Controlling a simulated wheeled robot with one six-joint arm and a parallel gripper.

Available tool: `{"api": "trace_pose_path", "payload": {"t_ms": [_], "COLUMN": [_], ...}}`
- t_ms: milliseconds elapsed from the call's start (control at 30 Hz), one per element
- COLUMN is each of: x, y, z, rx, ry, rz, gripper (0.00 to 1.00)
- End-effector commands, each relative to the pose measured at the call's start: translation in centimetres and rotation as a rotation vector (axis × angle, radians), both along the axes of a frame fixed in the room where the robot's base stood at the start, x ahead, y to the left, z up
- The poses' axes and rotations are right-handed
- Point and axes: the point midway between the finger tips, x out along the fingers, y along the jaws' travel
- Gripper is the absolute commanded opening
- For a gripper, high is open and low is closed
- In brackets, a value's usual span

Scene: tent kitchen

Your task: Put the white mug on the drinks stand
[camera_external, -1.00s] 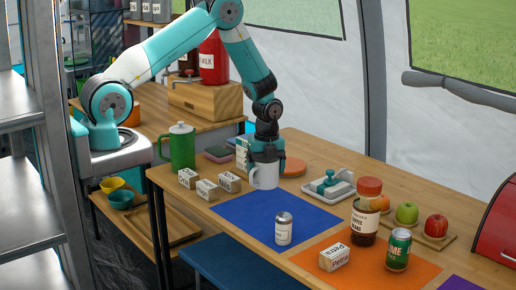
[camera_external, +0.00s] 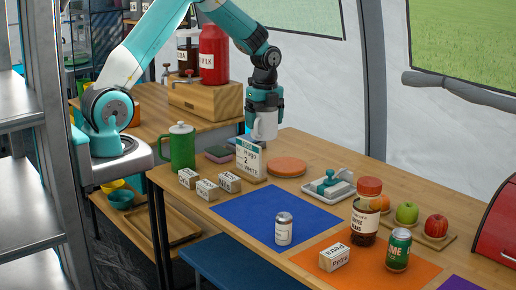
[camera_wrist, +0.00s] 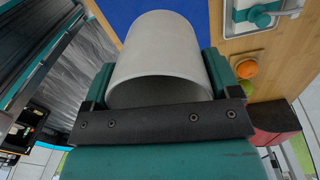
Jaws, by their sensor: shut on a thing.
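The white mug (camera_external: 266,126) hangs upright in the air in the external view, above the back of the table and the sign card. My gripper (camera_external: 264,108) is shut on it from above. In the wrist view the mug (camera_wrist: 160,50) fills the space between the two fingers, its open rim towards the camera. A wooden stand (camera_external: 207,99), which looks like the drinks stand, is on the counter to the left. The mug is apart from the stand.
A green pitcher (camera_external: 182,146) and several small labelled boxes (camera_external: 207,189) are to the left. The blue mat (camera_external: 250,214) has a can (camera_external: 284,229) on it. A round orange board (camera_external: 287,167) lies behind.

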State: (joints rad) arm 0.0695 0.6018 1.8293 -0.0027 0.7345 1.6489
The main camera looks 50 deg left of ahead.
Motion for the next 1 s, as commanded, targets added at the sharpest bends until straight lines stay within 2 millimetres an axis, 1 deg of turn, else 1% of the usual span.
{"api": "trace_pose_path", "payload": {"t_ms": [33, 167, 200, 333, 500, 667, 700, 767, 800, 867, 1000], "x": [0.8, 2.5, 3.0, 4.1, 4.9, 5.0, 4.9, 4.7, 4.5, 4.2, 3.0], "y": [1.5, 5.3, 6.5, 10.7, 16.1, 21.2, 22.5, 24.5, 25.8, 27.6, 32.1], "z": [-0.1, 0.2, 0.3, 0.8, 1.5, 2.2, 2.4, 2.7, 2.8, 3.1, 3.8], "rx": [0.0, -0.001, -0.001, -0.002, -0.001, -0.001, -0.001, -0.001, -0.002, 0.0, -0.001], "ry": [-0.003, -0.004, -0.003, -0.005, -0.005, -0.005, -0.004, -0.004, -0.005, -0.004, -0.004], "rz": [0.128, 0.52, 0.645, 1.046, 1.568, 2.059, 2.181, 2.365, 2.488, 2.673, 3.107], "gripper": [0.57, 0.57, 0.57, 0.57, 0.57, 0.57, 0.57, 0.57, 0.57, 0.57, 0.57]}}
